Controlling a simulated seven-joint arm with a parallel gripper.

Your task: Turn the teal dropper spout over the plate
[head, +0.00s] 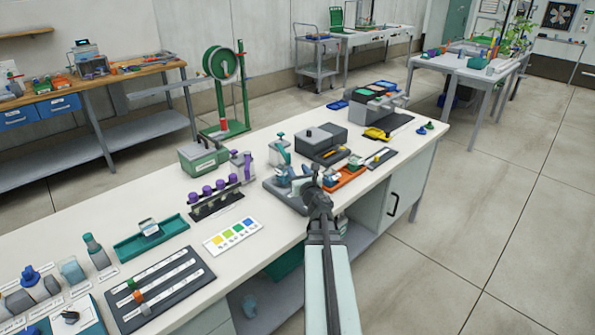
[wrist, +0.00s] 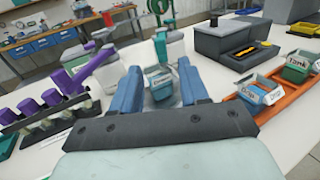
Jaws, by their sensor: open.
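A teal upright piece (wrist: 160,47), which looks like the dropper spout, stands just beyond my fingers in the wrist view. In the head view a teal-topped dropper (head: 281,147) stands behind my gripper. My gripper (head: 306,184) is over the grey base plate (head: 272,184) near the bench's front edge, partly hiding it. In the wrist view the blue fingers of my gripper (wrist: 160,70) are apart. Nothing appears held. I cannot tell which way the spout points.
Purple-capped vials (head: 208,192) in a dark rack and a purple-handled dispenser (head: 247,165) stand left. An orange tray with bins (head: 345,179) and a grey box (head: 322,137) stand right and behind. A colour card (head: 232,236) lies at the front left.

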